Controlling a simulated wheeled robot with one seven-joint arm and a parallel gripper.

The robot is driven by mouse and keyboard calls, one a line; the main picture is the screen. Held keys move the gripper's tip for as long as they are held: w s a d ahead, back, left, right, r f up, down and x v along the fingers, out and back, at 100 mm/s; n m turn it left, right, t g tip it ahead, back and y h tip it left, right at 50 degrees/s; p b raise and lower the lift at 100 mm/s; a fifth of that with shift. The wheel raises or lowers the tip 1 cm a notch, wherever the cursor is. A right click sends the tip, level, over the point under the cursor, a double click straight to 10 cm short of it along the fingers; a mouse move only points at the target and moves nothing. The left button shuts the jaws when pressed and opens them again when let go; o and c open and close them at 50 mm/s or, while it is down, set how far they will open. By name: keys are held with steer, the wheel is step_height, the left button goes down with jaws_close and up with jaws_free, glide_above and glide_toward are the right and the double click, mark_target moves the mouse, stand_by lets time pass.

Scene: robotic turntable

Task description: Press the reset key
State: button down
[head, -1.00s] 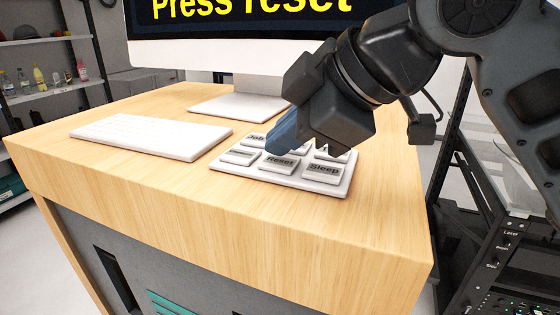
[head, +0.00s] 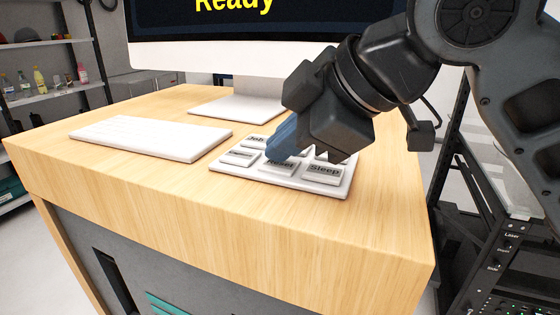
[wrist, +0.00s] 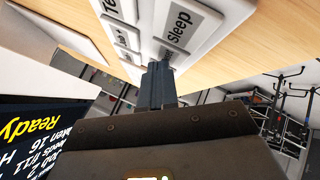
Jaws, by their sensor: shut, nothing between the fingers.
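The white keypad (head: 332,190) lies on the wooden desk with several labelled keys. The Reset key (head: 279,171) is in its front row, partly hidden by my fingertips. The Sleep key (head: 323,172) is just to its right, and it also shows in the wrist view (wrist: 178,25). My gripper (head: 272,155) is shut and empty, its blue fingers pointing down at the Reset key. The tips look to be on or just over that key; I cannot tell whether they touch.
The monitor (head: 215,55) stands behind the keypad and reads "Ready". A white keyboard (head: 150,137) lies to the left on the desk (head: 200,195). A dark rack (head: 500,240) stands at the right. The front of the desktop is clear.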

mark_target(285, 167)
steer(key=shift+r, duration=0.1)
stand_by(0.4)
steer(key=shift+r+p, duration=0.7)
step_height(285, 167, up, 5)
steer(key=p, duration=0.4)
stand_by(0.6)
